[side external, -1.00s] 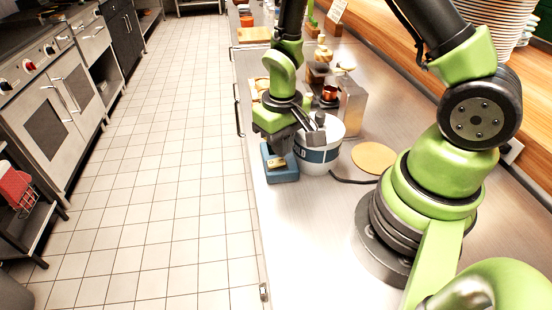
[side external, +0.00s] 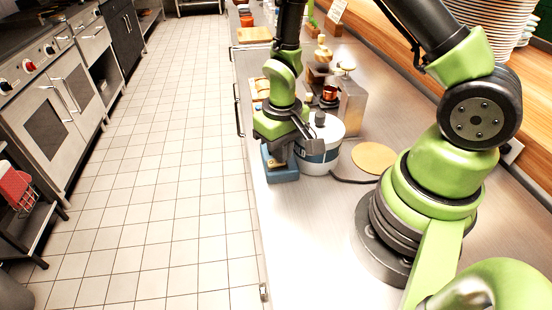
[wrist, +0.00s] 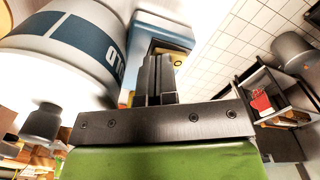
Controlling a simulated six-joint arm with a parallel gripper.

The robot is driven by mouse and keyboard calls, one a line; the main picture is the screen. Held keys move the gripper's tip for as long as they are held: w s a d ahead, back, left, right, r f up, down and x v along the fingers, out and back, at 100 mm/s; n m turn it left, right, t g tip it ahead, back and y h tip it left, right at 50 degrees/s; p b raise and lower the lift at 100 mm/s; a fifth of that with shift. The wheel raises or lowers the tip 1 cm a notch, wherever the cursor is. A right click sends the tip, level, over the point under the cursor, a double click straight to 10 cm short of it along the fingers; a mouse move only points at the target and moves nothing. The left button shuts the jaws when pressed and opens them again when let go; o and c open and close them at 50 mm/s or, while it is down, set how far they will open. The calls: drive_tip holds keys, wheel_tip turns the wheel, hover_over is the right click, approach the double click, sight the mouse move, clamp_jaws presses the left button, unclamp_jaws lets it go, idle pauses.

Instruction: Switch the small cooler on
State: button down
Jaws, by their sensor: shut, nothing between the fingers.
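The small cooler appears to be the white round tub (side external: 318,150) with a dark blue band and dark lid knob on the steel counter. Its banded side fills the upper left of the wrist view (wrist: 75,38). A blue box (side external: 280,173) stands just left of it, near the counter edge. In the wrist view the box (wrist: 165,32) shows a yellow part (wrist: 177,58). My gripper (side external: 281,153) is shut and empty, over the box and close beside the tub. Its fingertips (wrist: 158,72) point at the box; contact cannot be told. The gripper hides most of the box top.
A round tan board (side external: 373,157) lies right of the tub. A metal box (side external: 352,105), a copper pot (side external: 329,94) and small items stand behind. Stacked plates (side external: 492,22) are at upper right. The counter's front part (side external: 305,240) is bare.

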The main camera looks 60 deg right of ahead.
drive_tip(key=shift+f, duration=0.25)
drive_tip(key=shift+r, duration=3.5)
drive_tip(key=shift+r, duration=0.35)
drive_tip(key=s+a+r+t+y, duration=0.1)
drive_tip(key=s+a+r+t, duration=0.1)
drive_tip(key=s+r, duration=0.4)
drive_tip(key=s+a+r+m+t+y, duration=0.1)
drive_tip(key=s+r+t, duration=0.4)
drive_tip(key=r, duration=0.8)
drive_tip(key=shift+s+a+r, duration=0.2)
drive_tip(key=shift+s+a, duration=0.2)
drive_tip(key=shift+a, duration=0.1)
